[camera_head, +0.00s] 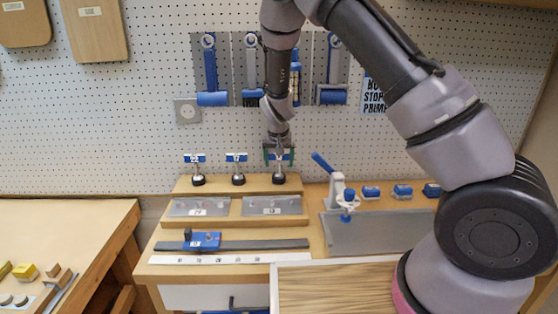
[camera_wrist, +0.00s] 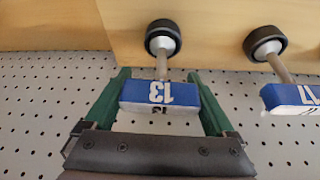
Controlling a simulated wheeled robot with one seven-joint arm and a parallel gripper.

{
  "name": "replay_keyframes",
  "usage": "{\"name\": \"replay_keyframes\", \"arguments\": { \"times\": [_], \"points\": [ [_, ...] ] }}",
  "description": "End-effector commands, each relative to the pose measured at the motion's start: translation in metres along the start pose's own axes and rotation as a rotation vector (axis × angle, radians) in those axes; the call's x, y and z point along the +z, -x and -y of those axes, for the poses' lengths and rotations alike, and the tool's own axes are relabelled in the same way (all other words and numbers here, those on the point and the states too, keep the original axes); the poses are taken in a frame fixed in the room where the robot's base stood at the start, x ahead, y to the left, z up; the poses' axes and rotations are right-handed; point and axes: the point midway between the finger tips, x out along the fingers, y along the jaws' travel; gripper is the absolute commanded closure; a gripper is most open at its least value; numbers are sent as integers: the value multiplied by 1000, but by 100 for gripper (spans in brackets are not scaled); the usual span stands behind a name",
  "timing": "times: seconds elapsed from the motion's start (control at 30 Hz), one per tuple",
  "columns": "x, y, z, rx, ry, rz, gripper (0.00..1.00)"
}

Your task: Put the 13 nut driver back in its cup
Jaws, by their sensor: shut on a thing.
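The 13 nut driver (camera_wrist: 158,93) has a blue handle with a white "13" and a thin metal shaft. My gripper (camera_wrist: 158,80) has its green fingers on both ends of this handle. In the head view my gripper (camera_head: 279,153) is over the rightmost place on the wooden rack (camera_head: 218,184). The driver stands about upright, its shaft running down to the black-rimmed cup (camera_head: 279,178), which also shows in the wrist view (camera_wrist: 161,35). The lower end is hidden, so I cannot tell how deep it sits.
The 17 nut driver (camera_wrist: 290,95) stands beside it, and another driver (camera_head: 195,160) stands at the rack's left end. Two label plates (camera_head: 272,206) lie in front. A blue toggle clamp (camera_head: 341,185) stands to the right. The pegboard (camera_head: 150,110) is close behind.

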Motion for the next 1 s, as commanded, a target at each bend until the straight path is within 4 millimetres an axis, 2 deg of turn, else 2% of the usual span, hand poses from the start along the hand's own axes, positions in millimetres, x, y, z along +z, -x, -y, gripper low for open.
{"name": "replay_keyframes", "arguments": {
  "times": [0.23, 0.27, 0.5, 0.63, 1.0],
  "points": [
    [0, 0, 0, 0, 0, 0, 86],
    [0, 0, 0, 0, 0, 0, 0],
    [0, 0, 0, 0, 0, 1, 0],
    [0, 8, 1, -2, 1, 0, 0],
    [0, 79, 2, -3, 2, -2, 0]
  ]
}}
